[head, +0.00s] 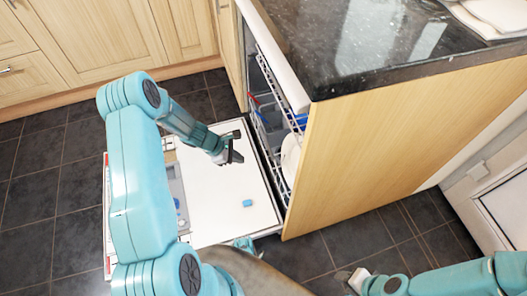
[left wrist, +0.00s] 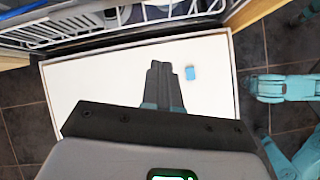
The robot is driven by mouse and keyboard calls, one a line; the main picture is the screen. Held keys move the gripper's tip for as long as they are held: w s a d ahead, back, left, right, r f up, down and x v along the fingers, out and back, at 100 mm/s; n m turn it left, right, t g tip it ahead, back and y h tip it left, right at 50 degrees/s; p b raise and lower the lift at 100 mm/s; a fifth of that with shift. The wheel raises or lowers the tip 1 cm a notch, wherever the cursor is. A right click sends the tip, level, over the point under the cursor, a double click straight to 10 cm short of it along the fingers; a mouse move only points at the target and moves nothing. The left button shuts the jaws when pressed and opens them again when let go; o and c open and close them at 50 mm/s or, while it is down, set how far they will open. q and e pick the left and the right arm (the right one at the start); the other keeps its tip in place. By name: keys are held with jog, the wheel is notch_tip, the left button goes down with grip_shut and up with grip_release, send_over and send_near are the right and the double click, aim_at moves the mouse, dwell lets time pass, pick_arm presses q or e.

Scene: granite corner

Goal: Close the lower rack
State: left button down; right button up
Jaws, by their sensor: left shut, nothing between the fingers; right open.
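The lower rack (head: 268,137) is white wire and stands inside the dishwasher opening, beside the lowered door. Its wire front also crosses the top of the left wrist view (left wrist: 50,32). How deep it sits is partly hidden by the side panel and worktop. My left gripper (head: 235,152) is shut and empty above the white inner face of the door, apart from the rack. Its dark fingers also show in the left wrist view (left wrist: 162,82). My right gripper (head: 350,277) is open, low at the bottom right, over the floor and away from the rack.
The dishwasher door (head: 222,222) lies open and flat, with a small blue block (head: 247,203) on it. A pale plate (head: 290,157) and blue items show in the dishwasher. The wooden side panel (head: 390,135) and granite worktop (head: 350,40) bound the right. Dark floor tiles (head: 35,185) are clear at left.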

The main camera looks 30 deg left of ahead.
aim_at(272, 156)
pick_arm(q)
jog(key=w+d+f+n+t+b, duration=0.1)
jog(key=w+d+f+n, duration=0.3)
jog(key=w, duration=0.4)
jog(key=shift+w+d+f, duration=0.3)
jog(key=shift+d+f, duration=0.4)
jog(key=shift+f, duration=0.1)
pick_arm(e)
jog(key=shift+s+a+f, duration=0.15)
jog(key=shift+f, duration=0.1)
pick_arm(q)
jog(key=shift+w, duration=0.1)
jog(key=shift+w+d+b, duration=0.6)
jog(key=shift+w+d, duration=0.45)
jog(key=shift+w, duration=0.2)
jog(key=shift+w+d+t, duration=0.3)
jog(key=shift+d, duration=0.05)
pick_arm(e)
jog(key=shift+w+d+f, duration=0.2)
jog(key=shift+w+d, duration=0.15)
jog(key=shift+w, duration=0.1)
jog(key=shift+w+d+f, duration=0.2)
jog(key=shift+w+d, duration=0.15)
jog(key=shift+w, duration=0.1)
pick_arm(q)
jog(key=shift+r, duration=0.1)
